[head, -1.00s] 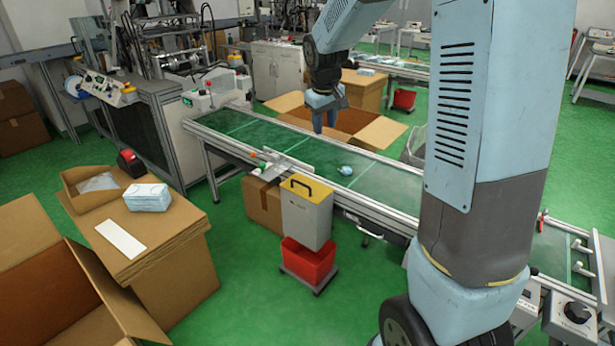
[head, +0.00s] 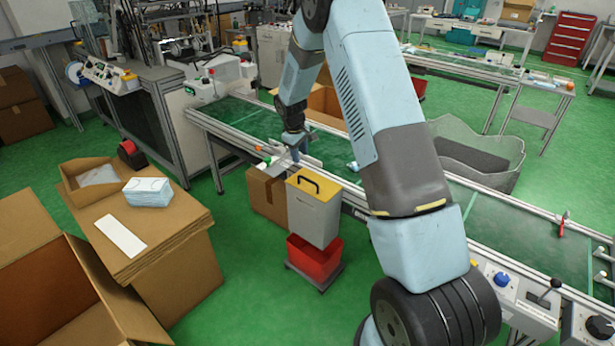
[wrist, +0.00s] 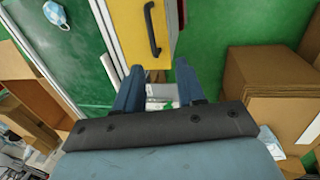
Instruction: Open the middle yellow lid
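The yellow lid (head: 306,187) lies closed on top of a grey box (head: 314,218) at the near side of the conveyor. A black handle (head: 307,180) arches over the lid. In the wrist view the yellow lid (wrist: 131,38) fills the upper middle, with its handle (wrist: 152,28) running nearly upright in the picture. My gripper (head: 295,153) is over the near conveyor rail, just behind the box. In the wrist view my gripper (wrist: 158,70) has its two fingers apart with nothing between them. The fingertips are close to the lid's edge but appear apart from the handle.
A red bin (head: 313,262) stands under the grey box. A cardboard box (head: 266,194) is left of it, under the conveyor rail (head: 220,125). A blue mask (wrist: 56,14) lies on the green belt. Green floor (head: 250,275) is free in front.

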